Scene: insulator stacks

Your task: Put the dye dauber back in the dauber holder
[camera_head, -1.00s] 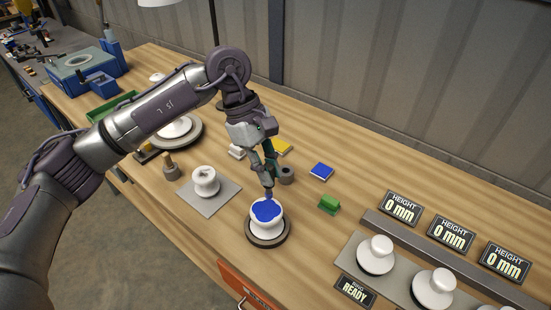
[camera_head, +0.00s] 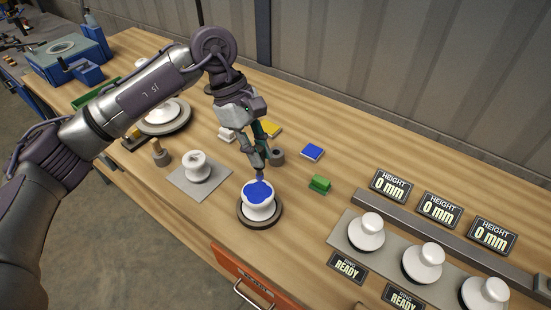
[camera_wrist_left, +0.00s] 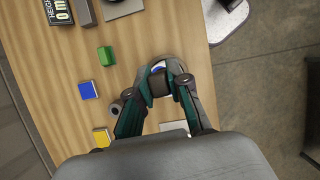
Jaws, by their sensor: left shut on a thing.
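My left gripper (camera_head: 259,168) is shut on the dye dauber, which is mostly hidden by the fingers. In the left wrist view, the dauber's dark body (camera_wrist_left: 158,82) sits between the fingertips of the left gripper (camera_wrist_left: 159,86). It is right above a white insulator (camera_head: 259,210) with a blue-dyed top, which stands on a dark round base (camera_head: 262,224). I cannot tell whether the dauber touches the dye. A small grey cylinder (camera_head: 277,157), apparently the dauber holder, stands just behind the gripper. It also shows in the left wrist view (camera_wrist_left: 116,108). My right gripper is out of view.
Blue (camera_head: 312,152) and yellow (camera_head: 271,130) pads and a green block (camera_head: 320,184) lie behind and right. A white insulator (camera_head: 198,168) stands on a grey plate at left, near a wooden-handled tool (camera_head: 159,153). Insulators on a rack (camera_head: 346,244) and height displays are at right.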

